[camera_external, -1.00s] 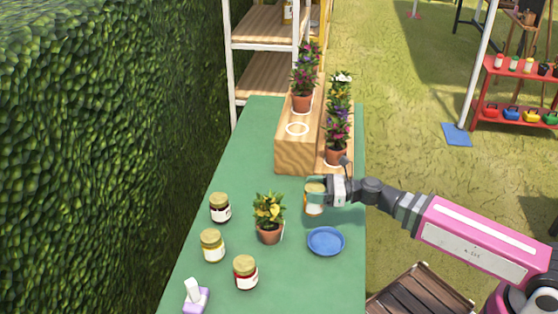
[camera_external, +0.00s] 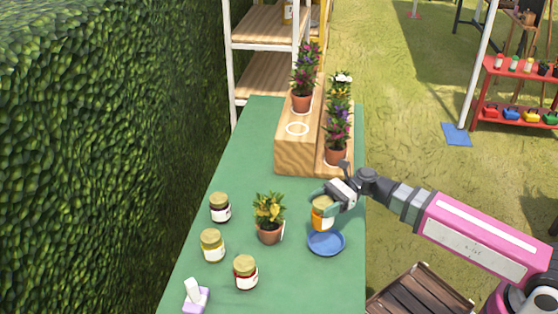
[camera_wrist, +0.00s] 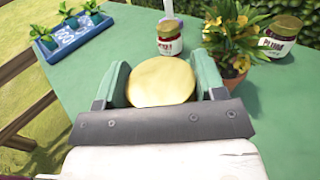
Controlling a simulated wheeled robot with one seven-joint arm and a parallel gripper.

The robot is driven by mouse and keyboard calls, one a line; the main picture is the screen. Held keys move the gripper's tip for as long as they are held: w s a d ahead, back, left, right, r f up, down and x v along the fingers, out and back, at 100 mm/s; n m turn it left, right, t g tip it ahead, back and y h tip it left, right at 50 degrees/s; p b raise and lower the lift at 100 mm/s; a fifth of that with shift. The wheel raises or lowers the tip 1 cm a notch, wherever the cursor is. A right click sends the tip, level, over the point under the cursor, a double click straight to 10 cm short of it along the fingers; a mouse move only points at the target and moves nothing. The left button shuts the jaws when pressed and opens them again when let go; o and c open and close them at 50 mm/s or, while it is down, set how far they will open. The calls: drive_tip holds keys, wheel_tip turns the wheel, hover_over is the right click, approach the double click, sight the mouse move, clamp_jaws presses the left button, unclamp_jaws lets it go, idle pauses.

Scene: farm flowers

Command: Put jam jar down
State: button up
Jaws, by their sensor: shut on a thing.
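A jam jar (camera_external: 322,215) with orange contents and a gold lid is in my gripper (camera_external: 320,200). The gripper is shut on it, and its two green fingers hold the jar from both sides. In the outside view the jar is at the far rim of a blue saucer (camera_external: 326,243) on the green table. I cannot tell whether it touches the saucer. In the wrist view the jar's gold lid (camera_wrist: 161,82) fills the space between the fingers (camera_wrist: 163,84) and hides the jar's body.
A potted yellow-flowered plant (camera_external: 269,217) stands left of the saucer. Several other jars, such as the red one (camera_external: 245,272), stand further left. A wooden stepped stand (camera_external: 294,158) with potted flowers is behind. A wooden crate (camera_external: 420,290) is beside the table's right edge.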

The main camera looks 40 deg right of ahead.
sight(328, 223)
drive_tip(key=n+g, duration=0.1)
drive_tip(key=s+d+n+g, duration=0.1)
drive_tip(key=g, duration=0.1)
drive_tip(key=shift+s+d+f, duration=0.1)
drive_tip(key=shift+d+f, duration=0.05)
drive_tip(key=shift+s+d+f, duration=0.1)
drive_tip(key=shift+s+f, duration=0.05)
drive_tip(key=shift+f, duration=3.9)
drive_tip(key=shift+f, duration=0.15)
drive_tip(key=o, duration=1.2)
drive_tip(key=shift+o, duration=0.2)
drive_tip(key=shift+d+r, duration=0.15)
drive_tip(key=shift+r, duration=0.05)
drive_tip(key=d, duration=0.4)
drive_tip(key=w+d, duration=0.1)
drive_tip(key=d, duration=0.2)
drive_tip(key=w+d, duration=0.1)
drive_tip(key=d, duration=0.3)
drive_tip(key=shift+d, duration=0.3)
